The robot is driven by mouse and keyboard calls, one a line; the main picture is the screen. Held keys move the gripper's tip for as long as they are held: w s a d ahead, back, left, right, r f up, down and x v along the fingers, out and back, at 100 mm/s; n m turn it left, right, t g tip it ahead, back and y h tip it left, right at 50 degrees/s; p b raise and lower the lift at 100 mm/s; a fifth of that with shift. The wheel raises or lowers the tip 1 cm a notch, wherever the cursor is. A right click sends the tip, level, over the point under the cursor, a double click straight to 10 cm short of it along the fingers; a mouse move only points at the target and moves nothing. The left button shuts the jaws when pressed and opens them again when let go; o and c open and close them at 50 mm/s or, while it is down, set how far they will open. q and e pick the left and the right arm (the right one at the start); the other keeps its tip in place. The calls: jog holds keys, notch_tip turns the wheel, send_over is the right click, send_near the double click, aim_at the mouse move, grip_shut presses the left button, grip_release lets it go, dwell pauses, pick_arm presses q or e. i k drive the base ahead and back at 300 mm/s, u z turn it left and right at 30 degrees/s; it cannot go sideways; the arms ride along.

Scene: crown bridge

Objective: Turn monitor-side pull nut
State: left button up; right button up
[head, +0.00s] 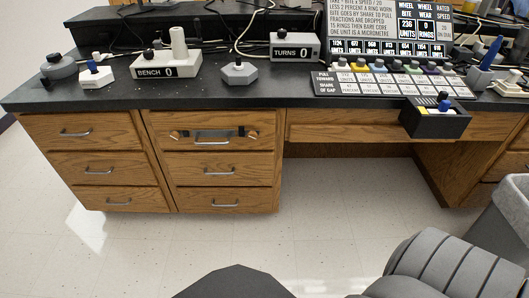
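The upper drawer (160,152) in the right-hand stack of the left cabinet has a dark and silver plate with a metal pull. A small brass-coloured nut-like piece (253,134) sits right of the pull, on the monitor's side. A similar piece (174,134) sits at its left. They are too small to tell their turn. A grey hexagonal piece with a dark knob (240,73) stands on the black bench top. A counter (294,46) reads TURNS 0; another (166,65) reads BENCH 0. Neither gripper is in view.
The monitor (405,28) stands at the back right behind a labelled panel (395,83) with several coloured knobs. A black box (435,121) overhangs the bench's front edge. The floor before the drawers is clear.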

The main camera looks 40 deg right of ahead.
aim_at(252, 134)
jog(key=u, duration=0.05)
jog(key=k, duration=0.9)
jog(key=z, duration=1.25)
jog(key=i, duration=1)
jog(key=z, duration=0.65)
